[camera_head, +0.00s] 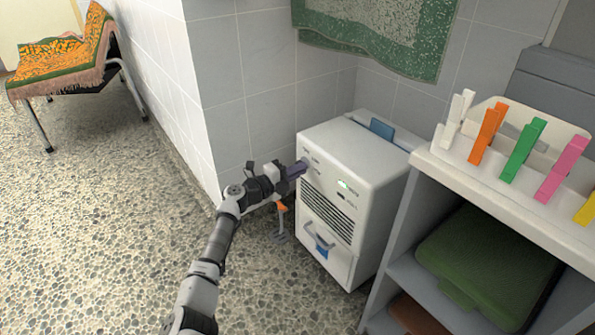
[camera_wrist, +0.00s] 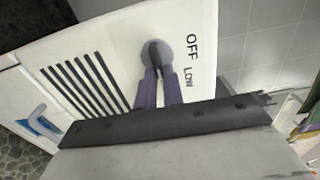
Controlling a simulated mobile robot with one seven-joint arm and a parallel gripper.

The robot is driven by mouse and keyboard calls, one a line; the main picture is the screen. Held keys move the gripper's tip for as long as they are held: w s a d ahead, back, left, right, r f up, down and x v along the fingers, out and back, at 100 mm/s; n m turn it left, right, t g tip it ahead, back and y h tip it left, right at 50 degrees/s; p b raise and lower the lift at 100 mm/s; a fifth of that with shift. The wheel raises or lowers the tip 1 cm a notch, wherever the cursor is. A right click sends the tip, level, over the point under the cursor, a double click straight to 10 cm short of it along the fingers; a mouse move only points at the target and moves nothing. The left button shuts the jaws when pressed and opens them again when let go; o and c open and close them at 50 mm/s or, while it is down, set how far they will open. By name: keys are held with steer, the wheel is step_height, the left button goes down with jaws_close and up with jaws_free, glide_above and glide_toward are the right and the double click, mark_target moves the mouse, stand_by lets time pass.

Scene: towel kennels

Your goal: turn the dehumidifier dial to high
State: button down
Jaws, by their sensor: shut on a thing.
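The white dehumidifier (camera_head: 375,165) stands on the floor in the corner, its front panel facing my arm. My gripper (camera_head: 302,166) is at the upper left of that panel and hides most of the dial in the head view. In the wrist view the dial is a grey disc (camera_wrist: 145,50) with a dark raised grip. The purple fingers of my gripper (camera_wrist: 158,74) are shut on that grip, one on each side. The labels OFF (camera_wrist: 193,47) and LOW (camera_wrist: 188,78) show beside the dial. I see no HIGH label, and the dial's exact setting is unclear.
A green indicator (camera_head: 344,184) glows on the panel. A grey-white shelf (camera_head: 500,195) with coloured clothes pegs stands close on the right. A tiled wall (camera_head: 240,75) and a hanging green towel (camera_head: 390,35) are behind.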

steer(key=c, duration=1.5)
jaws_free()
steer(key=p+v, duration=0.4)
steer(key=v, duration=1)
steer(key=shift+p, duration=0.4)
